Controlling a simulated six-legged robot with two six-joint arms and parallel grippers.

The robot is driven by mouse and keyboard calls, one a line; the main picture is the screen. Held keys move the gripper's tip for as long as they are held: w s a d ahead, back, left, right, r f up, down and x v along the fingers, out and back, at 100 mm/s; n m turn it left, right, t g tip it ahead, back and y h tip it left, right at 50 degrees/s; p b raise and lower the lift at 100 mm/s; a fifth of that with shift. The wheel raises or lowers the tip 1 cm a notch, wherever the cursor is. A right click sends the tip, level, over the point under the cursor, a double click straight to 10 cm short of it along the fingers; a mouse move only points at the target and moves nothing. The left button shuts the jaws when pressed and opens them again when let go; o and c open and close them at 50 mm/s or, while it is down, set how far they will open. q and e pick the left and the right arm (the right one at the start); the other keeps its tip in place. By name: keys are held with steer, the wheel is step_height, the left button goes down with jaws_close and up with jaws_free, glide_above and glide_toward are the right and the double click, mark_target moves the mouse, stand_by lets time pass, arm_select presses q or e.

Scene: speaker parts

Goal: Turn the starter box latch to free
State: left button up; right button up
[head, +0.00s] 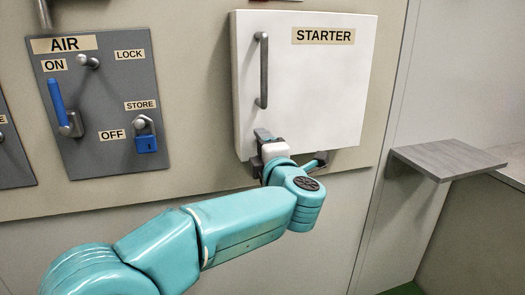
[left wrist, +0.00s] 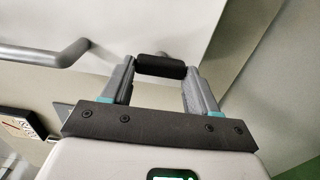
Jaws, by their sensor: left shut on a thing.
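The white starter box (head: 315,95) is on the wall panel, with its door closed, a grey vertical handle (head: 263,70) on its left and a STARTER label (head: 323,36). My left gripper (head: 265,137) is at the box's lower left edge. In the left wrist view, my left gripper (left wrist: 160,72) is shut on a short black cylinder (left wrist: 160,66), which appears to be the latch and spans between the two fingers. In the head view the gripper hides the latch, so its turn position cannot be told. My right gripper is not in view.
Left of the box is a grey AIR panel (head: 105,105) with a blue lever (head: 57,103) and a blue padlock (head: 146,144). A grey shelf (head: 447,158) juts out at the right. A grey bar (left wrist: 45,54) shows at the left in the left wrist view.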

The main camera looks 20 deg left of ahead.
arm_select(q)
steer(key=o, duration=1.1)
steer(key=shift+c, duration=0.2)
steer(key=v, duration=1.6)
steer(key=shift+s, duration=0.1)
